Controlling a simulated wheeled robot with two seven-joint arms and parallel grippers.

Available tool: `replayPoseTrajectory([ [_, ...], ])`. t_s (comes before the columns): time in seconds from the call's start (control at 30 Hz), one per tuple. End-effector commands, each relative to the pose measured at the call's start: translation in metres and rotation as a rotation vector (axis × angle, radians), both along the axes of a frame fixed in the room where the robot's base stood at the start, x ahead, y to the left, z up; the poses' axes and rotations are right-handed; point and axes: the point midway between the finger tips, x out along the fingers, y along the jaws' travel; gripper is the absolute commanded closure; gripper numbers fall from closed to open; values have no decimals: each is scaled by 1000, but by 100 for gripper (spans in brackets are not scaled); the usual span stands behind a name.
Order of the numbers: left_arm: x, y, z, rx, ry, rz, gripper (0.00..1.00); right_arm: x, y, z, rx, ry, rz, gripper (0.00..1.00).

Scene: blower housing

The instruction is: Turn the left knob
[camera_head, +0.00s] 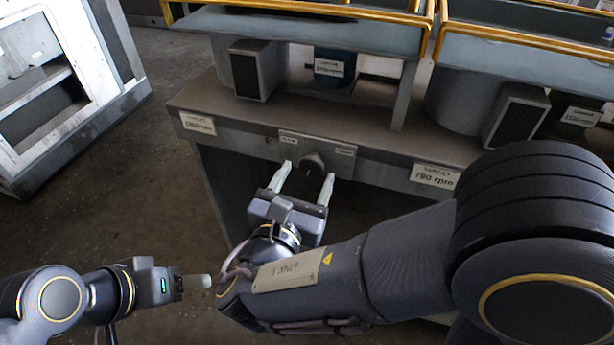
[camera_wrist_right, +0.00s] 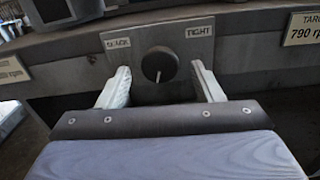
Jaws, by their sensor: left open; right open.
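A round dark knob (camera_head: 313,161) sits on a grey plate (camera_head: 343,163) on the front edge of the bench. I cannot tell whether the fingertips reach the plate. My left gripper (camera_head: 197,281) is at the lower left, far from the knob, its fingers seen edge-on.
The bench (camera_head: 240,110) carries a blue cylinder (camera_head: 334,67) and dark boxes under yellow rails. A TARGET 790 rpm label (camera_head: 435,177) is right of the knob, another label (camera_head: 197,123) left. A grey cabinet (camera_head: 60,80) stands far left. Open floor (camera_head: 120,200) lies between.

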Motion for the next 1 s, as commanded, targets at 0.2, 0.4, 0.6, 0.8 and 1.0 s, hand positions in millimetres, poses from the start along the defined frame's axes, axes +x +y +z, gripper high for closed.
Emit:
replayPoseTrajectory([
  [0.2, 0, 0, -2, 0, 0, 0, 40, 12, -4, 0, 1, 0, 0, 40],
  [0.4, 0, 0, -2, 0, 0, 0, 40, 12, -4, 0, 1, 0, 0, 40],
  [0.6, 0, 0, -2, 0, 0, 0, 40, 12, -4, 0, 1, 1, 0, 64],
  [0.8, 0, 0, -2, 0, 0, 0, 40, 12, -4, 0, 1, 1, 0, 84],
  [1.0, 0, 0, -5, 0, 0, 0, 40, 12, -4, -1, 25, -7, 0, 84],
])
